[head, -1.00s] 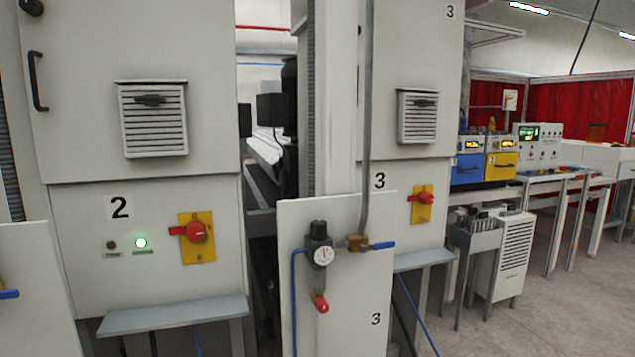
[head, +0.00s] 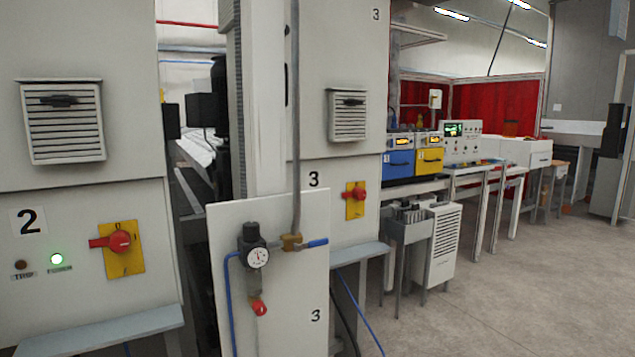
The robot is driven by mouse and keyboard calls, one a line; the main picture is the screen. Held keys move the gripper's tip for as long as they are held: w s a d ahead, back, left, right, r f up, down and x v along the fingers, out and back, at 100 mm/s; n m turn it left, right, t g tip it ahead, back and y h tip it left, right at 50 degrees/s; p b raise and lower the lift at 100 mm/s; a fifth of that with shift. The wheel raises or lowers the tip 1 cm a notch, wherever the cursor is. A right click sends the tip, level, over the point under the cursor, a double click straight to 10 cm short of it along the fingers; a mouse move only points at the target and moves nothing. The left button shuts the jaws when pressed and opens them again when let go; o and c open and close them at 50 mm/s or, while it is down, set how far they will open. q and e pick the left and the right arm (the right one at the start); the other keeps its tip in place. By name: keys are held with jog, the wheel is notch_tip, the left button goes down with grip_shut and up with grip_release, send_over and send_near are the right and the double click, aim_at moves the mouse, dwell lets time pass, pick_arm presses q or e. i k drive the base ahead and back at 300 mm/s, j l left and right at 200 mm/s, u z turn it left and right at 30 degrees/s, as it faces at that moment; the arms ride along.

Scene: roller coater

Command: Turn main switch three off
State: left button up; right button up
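Main switch three (head: 358,195) is a red rotary handle on a yellow plate. It sits on the front of the grey cabinet marked 3 (head: 340,80), right of the number label. Its handle looks roughly horizontal, pointing left, though it is small at this distance. The cabinet's indicator lamps are not visible; a white panel in front covers part of its lower face. Neither of my grippers shows in the head view.
The white panel (head: 290,335) carries a gauge (head: 257,257) and a blue-handled valve (head: 317,243). Cabinet 2 (head: 85,280) with its own red switch (head: 118,241) stands at left. A grey shelf (head: 362,252) juts below switch three. Floor at right is clear.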

aim_at(359, 193)
jog(key=i+l+z, duration=0.1)
jog(key=l, duration=0.35)
jog(key=i+l+z, duration=0.15)
jog(key=l, duration=0.25)
jog(key=i+l+z, duration=0.1)
jog(key=i+l, duration=0.15)
jog(key=l, duration=0.15)
jog(key=i+l+z, duration=0.15)
jog(key=l, duration=0.25)
jog(key=i+l+z, duration=0.1)
jog(key=i+l, duration=0.15)
jog(key=l, duration=0.1)
